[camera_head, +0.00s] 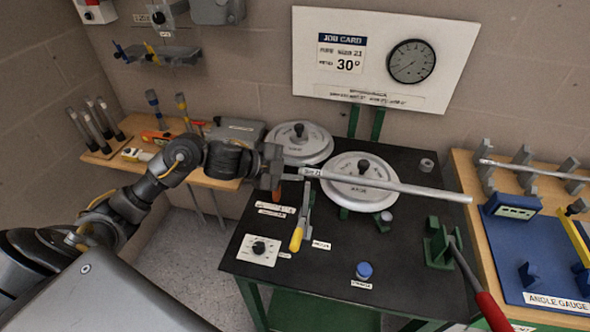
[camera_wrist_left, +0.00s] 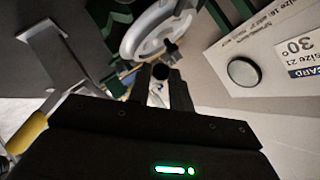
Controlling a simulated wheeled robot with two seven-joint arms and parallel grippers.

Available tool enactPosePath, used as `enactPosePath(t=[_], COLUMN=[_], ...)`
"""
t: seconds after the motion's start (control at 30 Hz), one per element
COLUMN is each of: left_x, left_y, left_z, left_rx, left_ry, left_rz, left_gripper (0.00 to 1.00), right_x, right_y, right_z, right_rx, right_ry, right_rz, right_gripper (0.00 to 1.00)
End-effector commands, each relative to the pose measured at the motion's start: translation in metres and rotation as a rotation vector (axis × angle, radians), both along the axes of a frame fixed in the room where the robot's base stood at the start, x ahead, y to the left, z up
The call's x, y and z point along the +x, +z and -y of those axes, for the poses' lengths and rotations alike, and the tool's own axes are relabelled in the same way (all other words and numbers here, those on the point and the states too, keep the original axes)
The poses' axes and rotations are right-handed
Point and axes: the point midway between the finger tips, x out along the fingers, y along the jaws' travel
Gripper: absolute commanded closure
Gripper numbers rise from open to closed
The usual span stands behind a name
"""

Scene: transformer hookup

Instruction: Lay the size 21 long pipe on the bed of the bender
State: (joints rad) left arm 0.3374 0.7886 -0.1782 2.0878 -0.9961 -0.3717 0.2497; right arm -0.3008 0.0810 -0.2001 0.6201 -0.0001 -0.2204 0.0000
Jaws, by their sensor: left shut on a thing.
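A long grey pipe (camera_head: 400,187) lies across the head view from my left gripper toward the right edge of the black bender table (camera_head: 322,275). My left gripper (camera_head: 284,178) is shut on its left end. The pipe passes over the front part of the larger round white former (camera_head: 352,168); I cannot tell whether it touches the bed. In the left wrist view the jaws (camera_wrist_left: 160,95) are closed around the pipe's dark round end (camera_wrist_left: 160,72). A clamp lever with a yellow grip (camera_head: 296,238) stands just in front of the pipe. My right gripper is not in view.
A second white former (camera_head: 299,142) sits behind. A green bracket (camera_head: 438,245) with a red-handled lever (camera_head: 493,312) is at the table's right. A blue button (camera_head: 364,270) and a dial box (camera_head: 259,250) are in front. The job card (camera_head: 342,54) reads size 21, 30°.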

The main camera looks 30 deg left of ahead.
Motion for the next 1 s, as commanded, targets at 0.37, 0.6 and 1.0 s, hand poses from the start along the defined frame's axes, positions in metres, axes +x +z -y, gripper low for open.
enactPosePath(t=[0.37, 0.6, 1.0], left_x=[0.000, 0.000, 0.000], left_y=[-0.025, -0.045, -0.065], left_z=[-0.002, -0.002, -0.002], left_rx=[-0.009, -0.010, -0.010], left_ry=[-0.002, -0.001, -0.002], left_rz=[0.002, 0.003, 0.004], left_gripper=[1.00, 1.00, 1.00], right_x=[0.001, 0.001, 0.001], right_y=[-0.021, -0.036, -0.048], right_z=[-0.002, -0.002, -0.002], right_rx=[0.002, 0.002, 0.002], right_ry=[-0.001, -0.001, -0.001], right_rz=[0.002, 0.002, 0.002], right_gripper=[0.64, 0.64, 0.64])
